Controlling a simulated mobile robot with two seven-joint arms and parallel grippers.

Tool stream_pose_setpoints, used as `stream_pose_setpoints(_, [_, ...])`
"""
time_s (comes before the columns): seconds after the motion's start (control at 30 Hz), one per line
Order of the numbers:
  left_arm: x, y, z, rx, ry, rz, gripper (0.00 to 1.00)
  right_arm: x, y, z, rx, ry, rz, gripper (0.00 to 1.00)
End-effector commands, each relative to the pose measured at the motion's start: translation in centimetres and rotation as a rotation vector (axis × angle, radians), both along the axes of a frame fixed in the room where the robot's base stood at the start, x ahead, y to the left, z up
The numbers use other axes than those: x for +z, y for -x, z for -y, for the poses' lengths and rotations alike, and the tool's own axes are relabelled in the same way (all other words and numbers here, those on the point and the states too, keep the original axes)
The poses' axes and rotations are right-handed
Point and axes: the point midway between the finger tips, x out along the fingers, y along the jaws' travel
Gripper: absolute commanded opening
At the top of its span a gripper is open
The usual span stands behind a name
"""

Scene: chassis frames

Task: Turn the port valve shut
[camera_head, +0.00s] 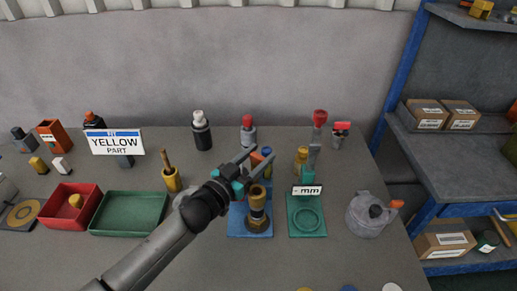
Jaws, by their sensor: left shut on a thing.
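A brass valve-like fitting (258,212) stands upright on a blue base plate (237,226) near the middle of the bench. My left gripper (253,161) reaches in from the lower left, just above and behind the brass fitting. Its fingers point up and to the right in the picture. A small orange piece (258,157) shows between them, and the gripper is shut on it. Whether this piece is joined to the brass fitting is hidden by the fingers. My right gripper is not in view.
A green stand with a ring (306,231) and a gauge sign is close on the right, and a grey pot-like body (368,218) beyond it. A yellow tool holder (172,180), green tray (129,230) and red tray (55,217) lie left. Bottles line the back.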

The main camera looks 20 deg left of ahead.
Motion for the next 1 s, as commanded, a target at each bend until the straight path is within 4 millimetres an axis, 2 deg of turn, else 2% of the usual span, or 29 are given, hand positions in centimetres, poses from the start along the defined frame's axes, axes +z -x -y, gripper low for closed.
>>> stream_pose_setpoints(0.03, [0.3, -0.1, -0.4, -0.045, -0.011, 0.0, 0.0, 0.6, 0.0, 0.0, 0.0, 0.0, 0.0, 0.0])
stream_pose_setpoints(0.17, [0.2, 0.0, -0.5, -0.168, -0.01, 0.001, 0.0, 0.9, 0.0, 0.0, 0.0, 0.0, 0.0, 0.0])
stream_pose_setpoints(0.37, [-0.1, 0.0, -0.6, -0.356, -0.01, 0.002, 0.0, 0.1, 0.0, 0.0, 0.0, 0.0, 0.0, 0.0])
stream_pose_setpoints(0.7, [-0.4, 0.2, -0.7, -0.661, -0.006, 0.003, 0.0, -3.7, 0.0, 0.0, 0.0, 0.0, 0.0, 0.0])
stream_pose_setpoints(1.0, [-0.3, 0.4, -0.7, -0.841, -0.002, 0.002, 0.0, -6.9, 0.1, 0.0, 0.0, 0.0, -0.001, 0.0])
